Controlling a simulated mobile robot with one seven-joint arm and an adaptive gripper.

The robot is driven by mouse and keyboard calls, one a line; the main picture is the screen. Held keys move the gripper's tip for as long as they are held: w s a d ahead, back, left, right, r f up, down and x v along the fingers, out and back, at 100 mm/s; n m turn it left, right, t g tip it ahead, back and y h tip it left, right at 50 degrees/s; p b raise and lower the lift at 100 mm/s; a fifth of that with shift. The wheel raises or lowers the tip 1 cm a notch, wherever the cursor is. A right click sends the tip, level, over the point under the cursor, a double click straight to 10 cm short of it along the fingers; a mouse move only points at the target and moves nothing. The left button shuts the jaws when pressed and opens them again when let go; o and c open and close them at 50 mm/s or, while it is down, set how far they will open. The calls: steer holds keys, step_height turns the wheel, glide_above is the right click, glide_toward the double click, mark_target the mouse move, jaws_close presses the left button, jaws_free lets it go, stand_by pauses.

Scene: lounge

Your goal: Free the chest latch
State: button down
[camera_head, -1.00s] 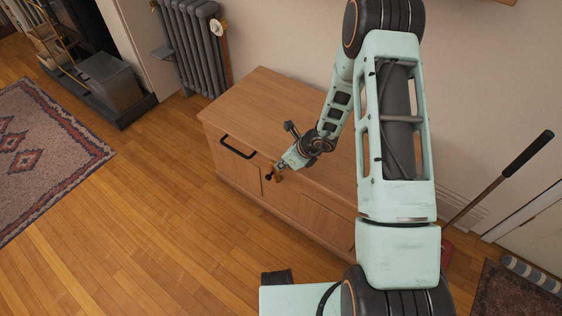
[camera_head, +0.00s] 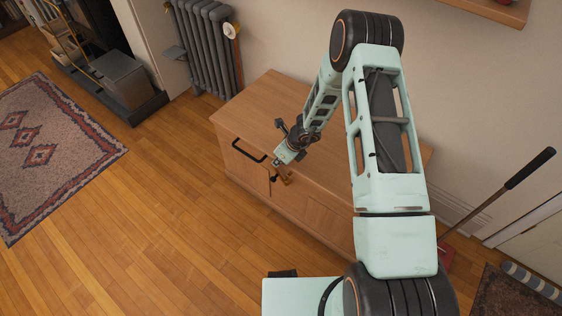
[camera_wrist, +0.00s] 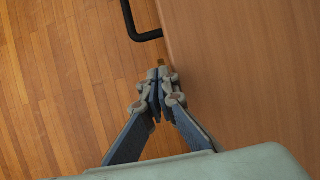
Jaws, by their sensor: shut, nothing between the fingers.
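The chest is a long, low wooden box with a plain lid (camera_head: 262,108) that lies closed. A black bar handle (camera_head: 249,153) is on its front, left of my gripper. A small brass-coloured latch part (camera_head: 286,177) shows at the front edge beside my gripper. In the wrist view a bit of brass (camera_wrist: 161,62) shows just beyond the fingertips, and the rest of it is hidden. My gripper (camera_head: 274,180) is at the chest's front edge. In the wrist view its fingers (camera_wrist: 159,84) are together and empty. I cannot tell whether they touch the latch.
A radiator (camera_head: 206,48) stands behind the chest's left end. A patterned rug (camera_head: 55,150) lies at left. A long-handled tool (camera_head: 500,195) leans at right. The wooden floor (camera_head: 150,235) before the chest is clear.

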steer(key=shift+w+a+f, duration=0.15)
steer(key=shift+w+a, duration=0.15)
steer(key=shift+a, duration=0.1)
stand_by(0.4)
step_height(320, 180, up, 13)
steer(key=p, duration=0.7)
steer(key=shift+a, duration=0.15)
steer(key=shift+w, duration=0.1)
